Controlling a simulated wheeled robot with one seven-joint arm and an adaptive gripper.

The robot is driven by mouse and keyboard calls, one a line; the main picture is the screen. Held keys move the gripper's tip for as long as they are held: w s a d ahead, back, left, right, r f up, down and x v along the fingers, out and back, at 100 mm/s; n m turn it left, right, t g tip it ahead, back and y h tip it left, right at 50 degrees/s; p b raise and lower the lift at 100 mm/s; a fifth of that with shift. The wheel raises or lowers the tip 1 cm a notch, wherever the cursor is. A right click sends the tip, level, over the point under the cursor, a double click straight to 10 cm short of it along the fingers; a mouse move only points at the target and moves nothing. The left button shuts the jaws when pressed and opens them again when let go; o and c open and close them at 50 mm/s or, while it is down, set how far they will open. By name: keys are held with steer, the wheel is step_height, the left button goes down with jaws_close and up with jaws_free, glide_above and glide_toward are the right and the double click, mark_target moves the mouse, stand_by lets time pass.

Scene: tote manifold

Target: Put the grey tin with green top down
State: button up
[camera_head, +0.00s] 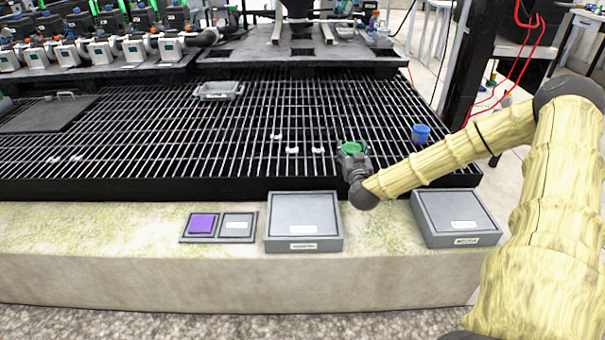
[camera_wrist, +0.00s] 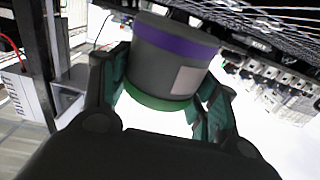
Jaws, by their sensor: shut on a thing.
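The grey tin with green top (camera_head: 351,147) shows in the head view over the right part of the black grate, mostly hidden by my gripper (camera_head: 354,163). In the wrist view the tin (camera_wrist: 172,68) fills the upper middle. It has a grey body, a purple band at one end, a green rim at the other and a pale label. My gripper (camera_wrist: 160,92) is shut on its sides, with a green-padded finger on each side. Whether the tin touches the grate is unclear.
A blue-topped item (camera_head: 421,132) stands right of my gripper. Several small white pieces (camera_head: 292,150) lie left of it. A grey tray (camera_head: 218,91) sits farther back. Two grey lidded boxes (camera_head: 303,213) (camera_head: 456,215) and a purple pad (camera_head: 202,224) lie on the front ledge.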

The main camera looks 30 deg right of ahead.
steer(key=w+a+b, duration=0.2)
steer(key=w+a, duration=0.1)
steer(key=w+a+f+b, duration=0.1)
steer(key=w+a, duration=0.3)
steer(key=w+a+b, duration=0.2)
steer(key=w+a, duration=0.2)
steer(key=shift+a+f+b, duration=0.1)
steer(key=shift+f+b, duration=1.25)
steer(key=shift+f, duration=0.75)
steer(key=shift+r, duration=0.15)
steer(key=o, duration=0.8)
steer(key=shift+o, duration=1.4)
